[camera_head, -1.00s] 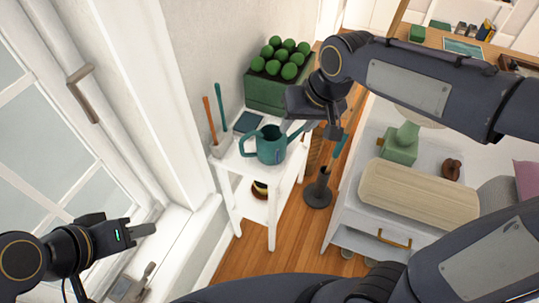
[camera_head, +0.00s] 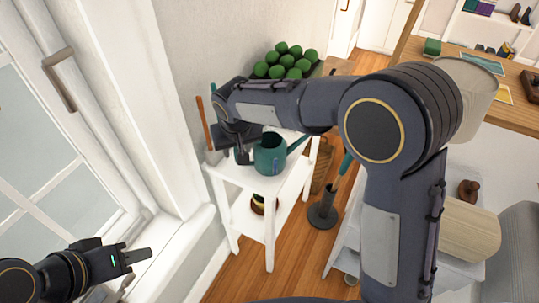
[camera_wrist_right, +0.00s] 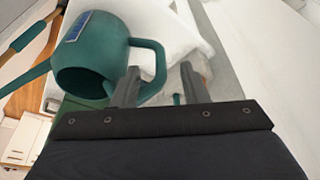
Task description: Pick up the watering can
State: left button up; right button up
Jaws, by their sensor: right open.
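The teal watering can (camera_head: 270,152) stands upright on the top of the white shelf stand (camera_head: 262,181). Its spout points right in the head view and its handle faces left, mostly hidden by my right gripper. My right gripper (camera_head: 244,154) is at the handle side. In the right wrist view, the can (camera_wrist_right: 100,52) is at upper left and its loop handle (camera_wrist_right: 158,66) appears between the two spread fingers of my right gripper (camera_wrist_right: 159,82). Contact cannot be told. My left gripper (camera_head: 138,257) is far from the can, by the window; its finger gap is unclear.
A planter of round green plants (camera_head: 285,62) stands behind the can. An orange-handled tool (camera_head: 204,122) is upright at the stand's left back. The wall and window (camera_head: 55,170) bound the left. A dark stand (camera_head: 322,212) is on the floor to the right.

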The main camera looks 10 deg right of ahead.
jog(key=x, duration=0.5)
jog(key=shift+f, duration=0.1)
grip_shut()
